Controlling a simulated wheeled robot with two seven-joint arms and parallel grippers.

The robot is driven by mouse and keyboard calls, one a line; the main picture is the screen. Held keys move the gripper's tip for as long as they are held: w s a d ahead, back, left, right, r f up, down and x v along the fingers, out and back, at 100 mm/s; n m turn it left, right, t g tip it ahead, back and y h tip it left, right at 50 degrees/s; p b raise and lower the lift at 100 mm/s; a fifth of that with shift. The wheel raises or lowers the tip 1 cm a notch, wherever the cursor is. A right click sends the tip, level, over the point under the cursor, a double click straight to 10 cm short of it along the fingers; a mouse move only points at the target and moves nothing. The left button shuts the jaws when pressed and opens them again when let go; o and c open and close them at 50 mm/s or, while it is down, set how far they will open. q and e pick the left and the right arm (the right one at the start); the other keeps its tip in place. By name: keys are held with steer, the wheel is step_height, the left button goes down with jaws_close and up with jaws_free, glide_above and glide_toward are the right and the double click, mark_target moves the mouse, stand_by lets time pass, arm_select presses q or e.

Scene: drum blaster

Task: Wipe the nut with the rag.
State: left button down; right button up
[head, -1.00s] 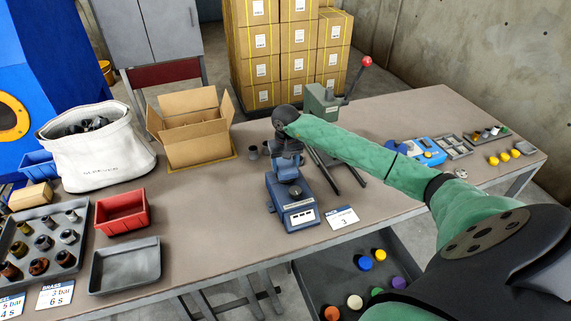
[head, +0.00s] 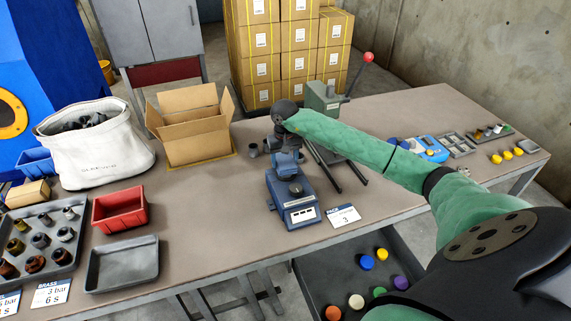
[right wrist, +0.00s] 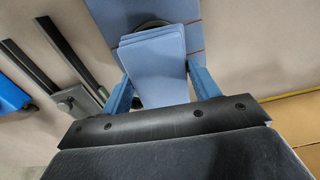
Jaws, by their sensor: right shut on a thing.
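My right gripper (head: 286,157) is over the blue bench device (head: 299,211) in the head view. In the right wrist view its two blue fingers (right wrist: 158,78) are shut on a folded, layered light-blue pad, which looks like the rag (right wrist: 154,52). The rag lies over a dark round plate on the device, and much of that plate is hidden behind it. I cannot tell whether the rag touches the plate. No nut can be made out there. Several metal nut-like fittings stand in a grey tray (head: 72,268) at the left. My left gripper is out of view.
A red bin (head: 120,208) and an empty grey tray (head: 123,266) stand left of the device. A white bag (head: 98,160) and an open carton (head: 196,142) are behind them. A green lever press (head: 328,99) stands just behind my right arm. A card (head: 343,216) lies beside the device.

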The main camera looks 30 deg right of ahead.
mark_target(288, 168)
steer(key=shift+w+d, duration=0.1)
steer(key=shift+w, duration=0.15)
steer(key=shift+s+a+b, duration=0.15)
steer(key=shift+s+a, duration=0.1)
steer(key=shift+s, duration=0.45)
steer(key=shift+s+a+b, duration=0.2)
steer(key=shift+s, duration=0.5)
steer(key=shift+s+a+b, duration=0.15)
steer(key=shift+s+a, duration=0.1)
steer(key=shift+s, duration=0.45)
steer(key=shift+w, duration=0.1)
steer(key=shift+w+d+f+b, duration=0.1)
steer(key=shift+w+d+b, duration=0.2)
steer(key=shift+w+b, duration=0.55)
steer(key=shift+w+d+b, duration=0.2)
steer(key=shift+w+b, duration=0.2)
steer(key=shift+w, duration=0.2)
steer(key=shift+w+d+b, duration=0.2)
steer(key=shift+w+b, duration=0.15)
steer(key=shift+w, duration=0.2)
steer(key=shift+s, duration=0.15)
steer(key=shift+s+a+b, duration=0.15)
steer(key=shift+s+a, duration=0.1)
steer(key=shift+s, duration=0.4)
steer(key=shift+s+a+b, duration=0.2)
steer(key=shift+s, duration=0.45)
steer(key=shift+s+a+b, duration=0.15)
steer(key=shift+s+a, duration=0.1)
steer(key=shift+s, duration=0.4)
